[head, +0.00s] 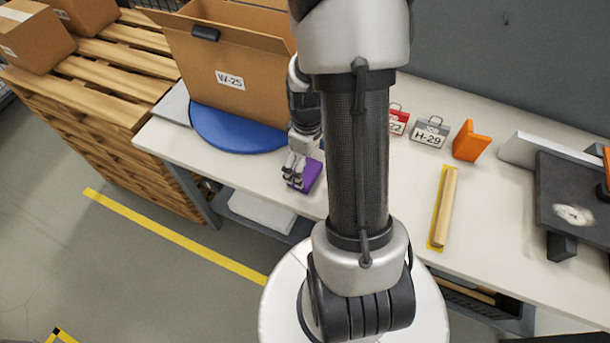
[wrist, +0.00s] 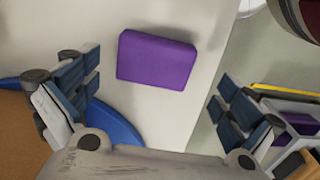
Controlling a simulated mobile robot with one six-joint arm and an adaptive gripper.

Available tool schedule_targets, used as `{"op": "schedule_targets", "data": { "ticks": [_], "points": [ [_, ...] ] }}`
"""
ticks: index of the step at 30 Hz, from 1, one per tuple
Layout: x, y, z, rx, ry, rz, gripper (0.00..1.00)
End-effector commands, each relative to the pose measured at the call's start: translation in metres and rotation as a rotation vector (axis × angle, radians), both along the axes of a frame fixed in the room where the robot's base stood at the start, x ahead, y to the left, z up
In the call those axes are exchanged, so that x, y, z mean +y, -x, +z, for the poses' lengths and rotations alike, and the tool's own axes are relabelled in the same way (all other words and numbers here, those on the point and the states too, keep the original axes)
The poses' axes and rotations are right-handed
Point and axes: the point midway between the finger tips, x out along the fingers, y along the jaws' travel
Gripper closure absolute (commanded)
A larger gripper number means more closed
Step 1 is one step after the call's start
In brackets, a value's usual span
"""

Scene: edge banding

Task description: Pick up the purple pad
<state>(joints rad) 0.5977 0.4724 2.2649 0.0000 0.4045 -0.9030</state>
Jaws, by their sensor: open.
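The purple pad (wrist: 156,60) lies flat on the white table, near its edge. In the wrist view it sits between and beyond my two spread fingers, with nothing touching it. In the head view the purple pad (head: 311,175) is partly hidden behind my gripper (head: 294,180), which hangs over its left part. My gripper in the wrist view (wrist: 150,100) is open and empty. My arm hides part of the table in the head view.
A cardboard box marked W-25 (head: 257,90) stands on a blue disc (head: 212,128) left of the pad. To the right are a grey H-29 tag (head: 430,132), an orange block (head: 470,142) and a wooden bar (head: 446,200). Bare table (head: 412,190) lies between.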

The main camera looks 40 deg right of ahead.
Motion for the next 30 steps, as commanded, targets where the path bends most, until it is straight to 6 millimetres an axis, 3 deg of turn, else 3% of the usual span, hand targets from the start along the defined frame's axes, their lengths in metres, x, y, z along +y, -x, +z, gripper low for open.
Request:
{"op": "schedule_targets", "data": {
  "ticks": [5,15,22,30],
  "points": [
    [0.0,-0.002,-0.009,0.0,0.0,0.0,0.0],
    [-0.003,-0.008,-0.054,0.001,-0.001,0.0,0.0],
    [-0.003,-0.009,-0.054,0.0,0.001,0.0,0.01],
    [-0.003,-0.009,-0.053,0.0,0.0,0.0,0.19]
  ]
}}
